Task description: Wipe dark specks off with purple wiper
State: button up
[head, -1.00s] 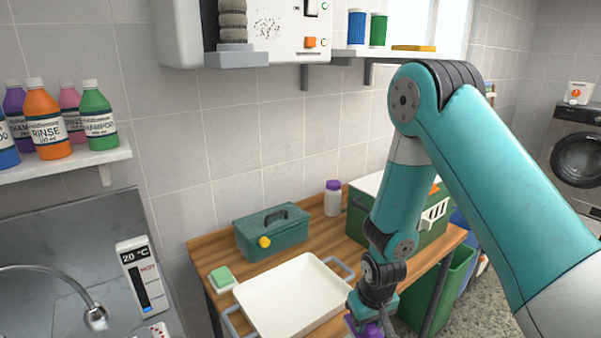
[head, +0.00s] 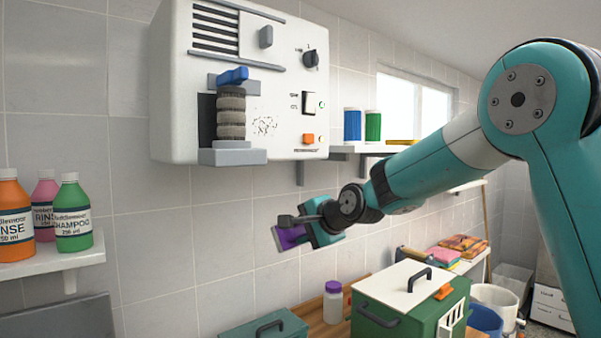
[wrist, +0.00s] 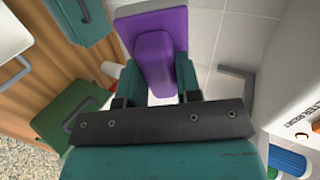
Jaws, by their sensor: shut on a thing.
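The dark specks (head: 265,126) are a small cluster on the front of a white wall-mounted machine (head: 284,100), right of its grey ribbed roller. My gripper (head: 312,228) is shut on the purple wiper (head: 289,237), in front of the tiled wall, below the machine and apart from it. In the wrist view the purple wiper (wrist: 155,60) sits between the two teal fingers (wrist: 160,82). Its far end points away from the gripper. The specks are not clear in the wrist view.
A shelf (head: 365,149) with blue and green containers is right of the machine. Below stand a green box (head: 408,305), a purple-capped bottle (head: 333,302) and a teal toolbox (head: 262,327). Bottles (head: 73,213) stand on a left shelf. The wall under the machine is clear.

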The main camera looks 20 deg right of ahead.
notch_tip(320, 180, up, 11)
jog(key=a+m+t, duration=0.2)
jog(key=t, duration=0.1)
notch_tip(320, 180, up, 15)
jog(key=t+p, duration=0.2)
jog(key=t, duration=0.1)
send_over(298, 231)
jog(key=a, duration=0.2)
jog(key=shift+w+a+f+m+h+p, duration=0.3)
jog(key=shift+w+a+f+h+p, duration=0.1)
jog(key=shift+w+a, duration=0.1)
jog(key=shift+w+a+r+p, duration=0.15)
jog(key=shift+w+p, duration=0.25)
jog(key=shift+w, duration=0.45)
